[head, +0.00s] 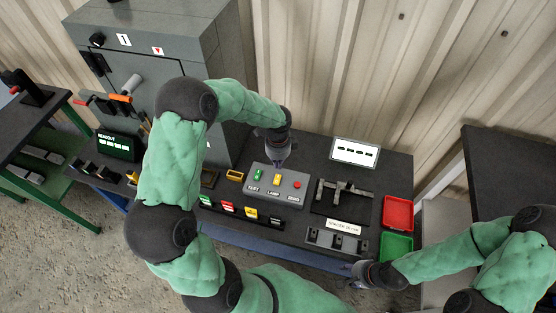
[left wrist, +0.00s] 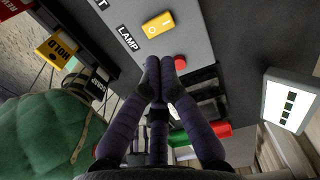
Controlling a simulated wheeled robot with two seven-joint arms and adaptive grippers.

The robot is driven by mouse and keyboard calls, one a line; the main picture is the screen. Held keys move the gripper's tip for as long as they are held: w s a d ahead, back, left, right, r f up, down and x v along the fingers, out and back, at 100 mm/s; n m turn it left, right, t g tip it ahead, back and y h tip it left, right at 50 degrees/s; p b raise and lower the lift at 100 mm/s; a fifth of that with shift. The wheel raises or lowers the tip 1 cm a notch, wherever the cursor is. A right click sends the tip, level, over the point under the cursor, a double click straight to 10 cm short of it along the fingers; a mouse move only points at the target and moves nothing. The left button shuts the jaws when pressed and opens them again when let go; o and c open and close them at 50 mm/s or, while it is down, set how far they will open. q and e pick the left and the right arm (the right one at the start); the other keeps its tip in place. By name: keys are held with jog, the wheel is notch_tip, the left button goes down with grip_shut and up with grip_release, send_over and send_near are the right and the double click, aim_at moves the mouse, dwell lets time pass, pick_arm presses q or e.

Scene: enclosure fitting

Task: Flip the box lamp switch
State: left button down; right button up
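A grey control box (head: 262,193) sits on the dark bench; its top also shows in the left wrist view (left wrist: 185,50). It carries a yellow rocker switch (head: 277,180) above the label LAMP, between a green TEST control (head: 258,174) and a red ZERO button (head: 297,184). The yellow switch (left wrist: 158,25) shows O and I marks. My left gripper (head: 277,164) is over the box, close to the yellow switch. In the left wrist view its fingertips (left wrist: 160,72) are together, with nothing between them. My right gripper (head: 360,275) is low at the bench's front edge, its fingers unclear.
A black fixture (head: 343,195), a red tray (head: 397,213) and a green tray (head: 396,246) lie right of the box. A lit display (head: 355,152) stands behind. Several coloured tags line the front. A grey cabinet (head: 165,55) stands at the back left.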

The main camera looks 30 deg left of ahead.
aim_at(278, 179)
pick_arm(q)
notch_tip(278, 179, down, 8)
jog(key=b, duration=0.3)
jog(key=shift+f, duration=0.25)
